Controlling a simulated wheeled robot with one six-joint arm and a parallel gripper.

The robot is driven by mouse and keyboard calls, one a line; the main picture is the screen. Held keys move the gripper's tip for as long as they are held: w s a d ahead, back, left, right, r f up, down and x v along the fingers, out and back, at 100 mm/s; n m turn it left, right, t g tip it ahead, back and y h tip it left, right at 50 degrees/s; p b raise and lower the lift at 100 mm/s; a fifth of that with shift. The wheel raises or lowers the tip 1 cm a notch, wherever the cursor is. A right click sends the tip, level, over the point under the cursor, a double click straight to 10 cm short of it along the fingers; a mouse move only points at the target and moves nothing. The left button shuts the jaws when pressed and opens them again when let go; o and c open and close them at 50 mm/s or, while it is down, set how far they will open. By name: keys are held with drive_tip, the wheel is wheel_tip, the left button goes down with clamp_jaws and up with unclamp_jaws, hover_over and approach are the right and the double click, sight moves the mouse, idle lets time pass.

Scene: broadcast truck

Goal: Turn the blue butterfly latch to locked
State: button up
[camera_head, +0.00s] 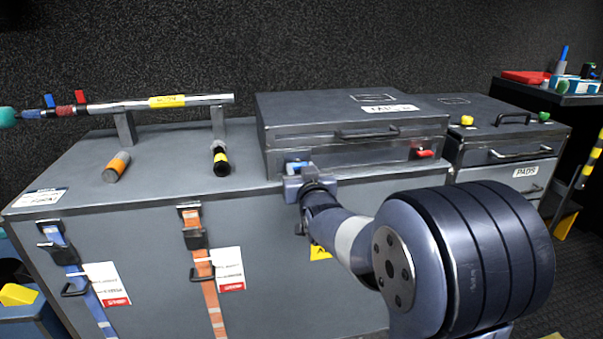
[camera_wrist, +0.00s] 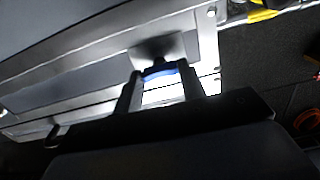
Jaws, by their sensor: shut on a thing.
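The blue butterfly latch (camera_head: 296,167) is on the front left of a dark grey case (camera_head: 290,115) that lies on a larger grey chest. My gripper (camera_head: 297,176) is at this latch and covers most of it in the head view. In the wrist view, the blue latch (camera_wrist: 160,72) shows between the two fingers of my gripper (camera_wrist: 158,82), which are shut on it. The latch's exact turn angle is hidden by the fingers. A red latch (camera_head: 425,153) sits on the right of the same case front.
The case's front handle (camera_head: 368,133) lies between the two latches. A metal bar on posts (camera_head: 165,101), an orange-banded cylinder (camera_head: 117,166) and a black-and-yellow cylinder (camera_head: 220,158) are on the chest to the left. Another case (camera_head: 510,141) stands at right.

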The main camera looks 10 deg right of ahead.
drive_tip(key=o, duration=1)
drive_tip(key=s+p, duration=0.1)
drive_tip(key=s, duration=0.9)
drive_tip(key=shift+s+p, duration=0.35)
drive_tip(key=shift+s, duration=0.05)
drive_tip(key=shift+w, duration=0.1)
drive_tip(key=w+b, duration=0.1)
drive_tip(key=w, duration=0.9)
drive_tip(key=shift+w, duration=0.3)
